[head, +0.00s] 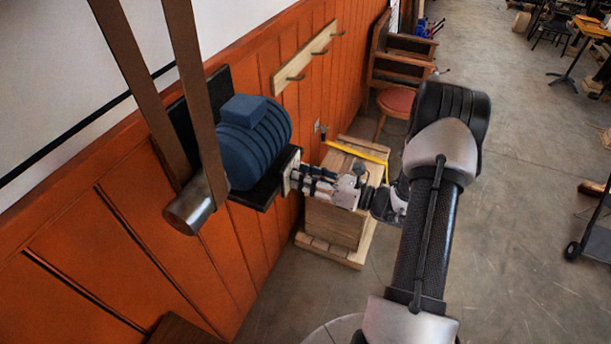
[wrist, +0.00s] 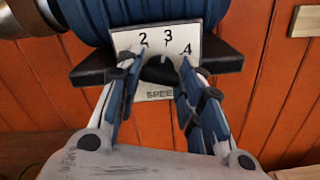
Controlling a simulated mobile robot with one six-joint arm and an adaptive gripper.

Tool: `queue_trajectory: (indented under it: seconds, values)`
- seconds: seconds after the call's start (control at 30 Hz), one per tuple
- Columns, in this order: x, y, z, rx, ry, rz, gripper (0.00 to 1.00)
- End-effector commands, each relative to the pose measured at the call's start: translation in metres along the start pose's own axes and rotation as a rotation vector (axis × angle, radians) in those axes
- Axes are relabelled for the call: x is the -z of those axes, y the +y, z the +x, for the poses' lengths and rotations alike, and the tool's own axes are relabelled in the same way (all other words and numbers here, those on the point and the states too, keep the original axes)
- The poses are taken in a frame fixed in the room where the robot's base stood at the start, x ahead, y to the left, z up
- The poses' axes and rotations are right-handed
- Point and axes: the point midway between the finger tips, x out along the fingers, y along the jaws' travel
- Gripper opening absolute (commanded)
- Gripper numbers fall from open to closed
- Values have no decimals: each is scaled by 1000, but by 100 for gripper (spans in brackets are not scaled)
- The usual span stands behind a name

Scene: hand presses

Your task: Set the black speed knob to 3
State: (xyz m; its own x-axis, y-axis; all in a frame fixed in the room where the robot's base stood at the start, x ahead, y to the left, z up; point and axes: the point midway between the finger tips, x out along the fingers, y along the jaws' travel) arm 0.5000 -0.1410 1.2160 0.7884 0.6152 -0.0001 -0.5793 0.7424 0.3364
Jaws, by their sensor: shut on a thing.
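The white speed dial plate (wrist: 156,41) is on the front of the black shelf under the blue motor. The numbers 2, 3 and 4 show along its top, and part of the word SPEED shows below. My gripper (wrist: 160,66) is shut on the knob, one finger on each side. In the head view my gripper (head: 293,178) reaches left to the small plate (head: 292,166). I cannot tell which number the knob points to.
The blue motor (head: 252,142) and its black shelf (head: 263,186) are on the orange panelled wall (head: 152,243). Brown belts (head: 192,75) run up from a metal pulley (head: 194,204). A wooden crate (head: 335,222) stands below my gripper. The floor at right is mostly open.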

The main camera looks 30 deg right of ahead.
Motion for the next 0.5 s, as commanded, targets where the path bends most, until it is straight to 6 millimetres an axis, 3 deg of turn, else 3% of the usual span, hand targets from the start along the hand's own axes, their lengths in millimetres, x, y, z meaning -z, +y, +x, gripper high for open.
queue_trajectory:
  seconds: [0.4,0.43,0.5]
  values:
    - [0,0,0,0,-1,7,11]
    - [0,0,0,0,-1,7,35]
    - [0,0,0,0,0,7,40]
